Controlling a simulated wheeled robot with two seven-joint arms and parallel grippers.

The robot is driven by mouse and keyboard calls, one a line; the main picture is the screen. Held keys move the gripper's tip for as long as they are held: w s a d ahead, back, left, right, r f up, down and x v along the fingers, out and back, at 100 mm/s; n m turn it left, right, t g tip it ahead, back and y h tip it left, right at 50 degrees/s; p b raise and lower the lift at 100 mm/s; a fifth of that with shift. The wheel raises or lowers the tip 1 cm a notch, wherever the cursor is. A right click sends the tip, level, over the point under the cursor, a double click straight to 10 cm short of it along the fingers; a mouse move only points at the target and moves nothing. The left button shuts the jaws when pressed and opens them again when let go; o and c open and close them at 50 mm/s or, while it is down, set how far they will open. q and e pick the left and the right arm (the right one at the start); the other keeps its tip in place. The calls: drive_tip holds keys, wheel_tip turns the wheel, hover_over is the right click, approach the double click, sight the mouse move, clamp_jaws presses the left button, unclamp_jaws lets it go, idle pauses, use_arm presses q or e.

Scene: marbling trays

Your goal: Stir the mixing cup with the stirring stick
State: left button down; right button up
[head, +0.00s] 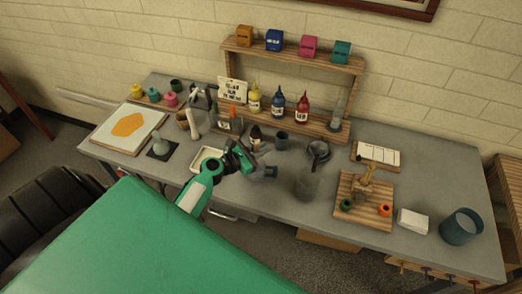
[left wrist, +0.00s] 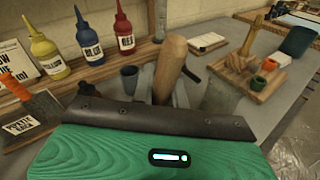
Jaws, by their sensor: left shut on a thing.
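My left gripper (head: 268,173) is over the middle of the table, shut on a thick wooden stick with a rounded end (left wrist: 170,62), likely the stirring stick. The stick stands up between the fingers in the left wrist view; its lower end is hidden. I cannot tell for sure which is the mixing cup. My right gripper is not in view.
A dark round pan (head: 318,151) lies behind the grey cup. Yellow (head: 254,98), blue (head: 278,99) and red (head: 302,106) bottles stand on the rack at the back. A white tray (head: 196,166) is left of the gripper; a wooden board (head: 352,211) is at right.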

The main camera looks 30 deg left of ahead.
use_arm(q)
drive_tip(key=shift+r, duration=1.85)
